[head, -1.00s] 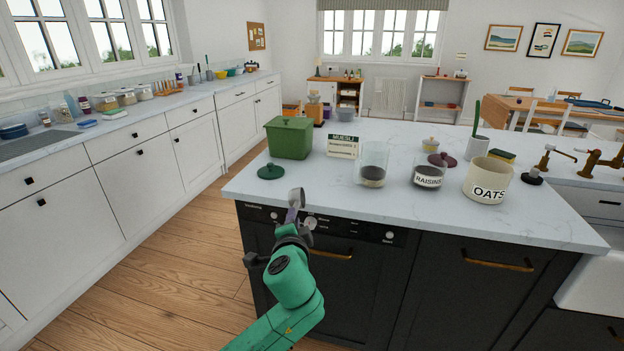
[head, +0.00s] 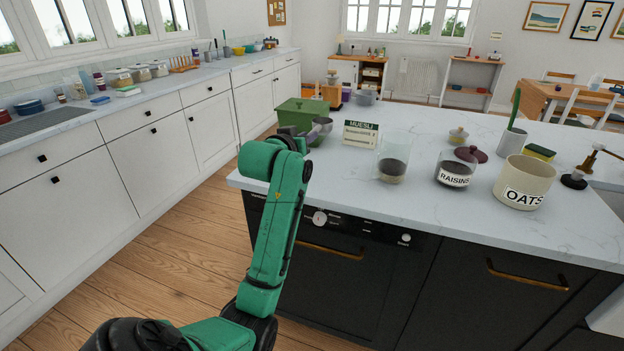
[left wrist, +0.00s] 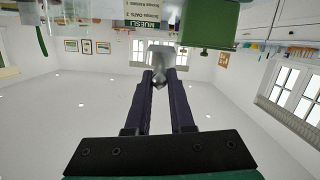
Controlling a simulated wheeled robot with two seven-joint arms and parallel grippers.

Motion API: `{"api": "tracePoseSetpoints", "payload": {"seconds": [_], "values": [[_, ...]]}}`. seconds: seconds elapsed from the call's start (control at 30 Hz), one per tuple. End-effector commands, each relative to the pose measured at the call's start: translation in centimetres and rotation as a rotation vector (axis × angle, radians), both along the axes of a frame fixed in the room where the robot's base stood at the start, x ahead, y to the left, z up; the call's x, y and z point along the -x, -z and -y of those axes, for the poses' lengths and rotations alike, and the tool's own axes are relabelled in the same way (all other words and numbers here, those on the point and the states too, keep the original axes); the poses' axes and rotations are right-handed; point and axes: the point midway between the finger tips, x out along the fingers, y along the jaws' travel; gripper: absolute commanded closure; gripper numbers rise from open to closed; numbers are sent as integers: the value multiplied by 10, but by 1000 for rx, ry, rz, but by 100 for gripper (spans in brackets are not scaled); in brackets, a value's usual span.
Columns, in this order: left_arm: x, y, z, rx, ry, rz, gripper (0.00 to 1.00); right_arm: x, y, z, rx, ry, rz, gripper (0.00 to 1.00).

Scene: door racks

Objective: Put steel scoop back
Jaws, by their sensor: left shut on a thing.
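The steel scoop (head: 321,126) shows as a grey rounded metal shape in front of the green box, above the island's near left corner. It also shows in the left wrist view (left wrist: 162,55), past my fingertips. My left gripper (left wrist: 163,74) is shut on it, with the scoop between two long dark fingers. In the head view my green arm hides most of this gripper. The green lidded box (head: 296,106) stands just behind the scoop; I cannot tell whether they touch. The muesli card (head: 361,134) stands right of it. My right gripper is not in view.
On the island (head: 440,215) stand a glass jar (head: 393,158), the raisins jar (head: 455,172), the oats crock (head: 522,184) and a dark red lid (head: 470,154). The counter along the left wall (head: 160,85) holds several jars. Wooden floor lies between.

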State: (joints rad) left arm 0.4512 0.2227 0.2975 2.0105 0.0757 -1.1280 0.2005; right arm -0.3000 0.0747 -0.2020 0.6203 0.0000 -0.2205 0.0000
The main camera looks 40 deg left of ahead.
Motion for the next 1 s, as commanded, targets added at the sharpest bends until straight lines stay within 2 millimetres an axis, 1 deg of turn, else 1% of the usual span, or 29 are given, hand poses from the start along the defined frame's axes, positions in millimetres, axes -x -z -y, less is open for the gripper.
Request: {"api": "tracePoseSetpoints", "payload": {"seconds": [0.03, 0.1, 0.2, 0.37, 0.5, 0.6, 0.77, 0.8, 0.83, 0.87, 1.0], "values": [[0, 20, 1, 4, 0, -6, 100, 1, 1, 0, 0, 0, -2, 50], [0, 44, 0, 3, 0, -5, 100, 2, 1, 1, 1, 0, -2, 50], [0, 73, 0, 0, -1, -4, 100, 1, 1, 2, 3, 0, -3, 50], [0, 99, 0, -1, -2, -2, 100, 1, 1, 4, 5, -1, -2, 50], [0, 127, 0, 0, 0, -2, 100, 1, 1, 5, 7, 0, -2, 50], [0, 137, 0, -2, -1, 0, 100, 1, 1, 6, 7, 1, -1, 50], [0, 137, 0, -4, -1, 1, 100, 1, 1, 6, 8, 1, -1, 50], [0, 137, 0, -3, -1, 0, 67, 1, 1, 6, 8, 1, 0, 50], [0, 137, 0, -3, -1, 0, 56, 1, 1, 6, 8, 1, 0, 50], [0, 137, 0, -3, -1, 0, 49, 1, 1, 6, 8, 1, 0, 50], [0, 137, 0, -3, -1, 0, 49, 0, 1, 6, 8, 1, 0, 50]]}}
